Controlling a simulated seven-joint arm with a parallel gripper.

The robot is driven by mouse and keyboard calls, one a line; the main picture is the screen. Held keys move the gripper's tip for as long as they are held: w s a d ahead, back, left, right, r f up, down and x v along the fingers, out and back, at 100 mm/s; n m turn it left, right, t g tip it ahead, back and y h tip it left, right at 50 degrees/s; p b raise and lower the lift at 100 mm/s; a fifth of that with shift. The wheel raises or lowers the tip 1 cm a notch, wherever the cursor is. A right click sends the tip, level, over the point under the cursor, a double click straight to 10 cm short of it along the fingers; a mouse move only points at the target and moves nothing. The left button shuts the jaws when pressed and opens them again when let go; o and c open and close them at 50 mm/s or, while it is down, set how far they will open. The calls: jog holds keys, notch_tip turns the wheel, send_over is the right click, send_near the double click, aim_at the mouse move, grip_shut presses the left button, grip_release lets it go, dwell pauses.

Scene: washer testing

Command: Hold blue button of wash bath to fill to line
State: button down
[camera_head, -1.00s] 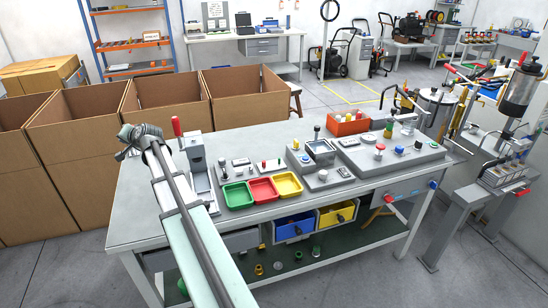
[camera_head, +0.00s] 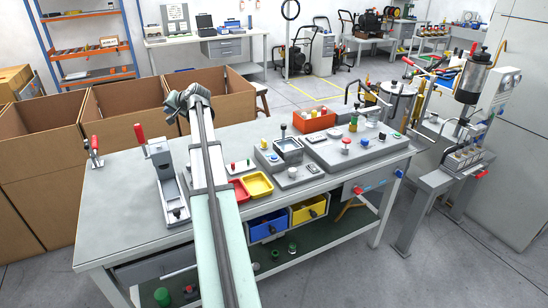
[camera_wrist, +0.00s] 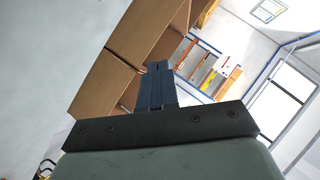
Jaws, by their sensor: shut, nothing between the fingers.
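The wash bath looks to be the small grey unit with a square basin (camera_head: 289,146), right of centre on the bench in the head view. A blue button (camera_head: 274,158) shows on its top, beside the basin. The liquid level and any fill line are too small to make out. My gripper (camera_head: 187,100) is raised above the back edge of the bench, left of the wash bath and well apart from it. In the wrist view my gripper's fingers (camera_wrist: 156,85) are together and empty, with cardboard boxes and shelving beyond. The wash bath is outside the wrist view.
A larger grey panel (camera_head: 358,147) with coloured buttons stands right of the bath. A yellow tray (camera_head: 257,184) and a red-handled press (camera_head: 164,175) are nearer my arm. The bench's left part (camera_head: 120,205) is mostly clear.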

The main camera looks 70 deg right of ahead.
jog(key=s+d+f+n+g, duration=0.1)
jog(key=s+d+f, duration=0.15)
jog(key=s, duration=0.45)
jog(key=s+d+f+y, duration=0.1)
jog(key=s+d, duration=0.3)
jog(key=s, duration=0.2)
jog(key=s+d+f+n+g, duration=0.1)
jog(key=s+d+f, duration=0.1)
jog(key=s+d, duration=0.35)
jog(key=n+g+y, duration=0.1)
send_over(276, 157)
notch_tip(276, 157, down, 4)
jog(key=r, duration=0.1)
jog(key=shift+s+d+f, duration=0.1)
jog(key=shift+d+f, duration=0.1)
jog(key=shift+f, duration=0.05)
jog(key=shift+f, duration=4.4)
jog(key=shift+f, duration=0.1)
jog(key=shift+f, duration=0.35)
